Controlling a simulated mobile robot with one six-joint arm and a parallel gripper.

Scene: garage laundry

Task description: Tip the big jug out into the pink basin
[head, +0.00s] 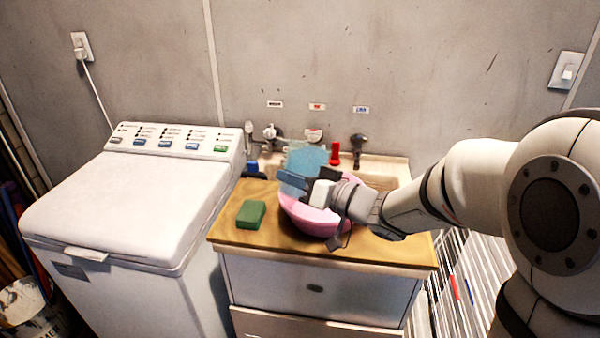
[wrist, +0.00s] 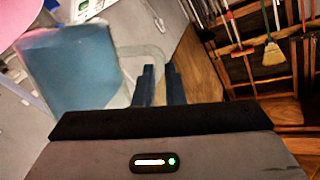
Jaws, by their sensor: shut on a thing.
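The big jug (head: 306,158) is clear and holds blue liquid. In the head view it is up in the air over the back left part of the pink basin (head: 297,213) and looks tilted. The basin stands on the wooden counter; my arm and the jug hide much of its inside. My gripper (head: 322,184) is shut on the jug, reaching in from the right. In the wrist view the jug's blue liquid (wrist: 72,68) fills the left side, and my dark fingers (wrist: 160,86) close at its clear handle. I cannot see liquid flowing out.
A green sponge (head: 251,214) lies on the counter (head: 232,235) left of the basin. Behind are a red bottle (head: 335,153), taps (head: 358,143) and a sink edge (head: 393,165). A white washing machine (head: 130,190) stands on the left.

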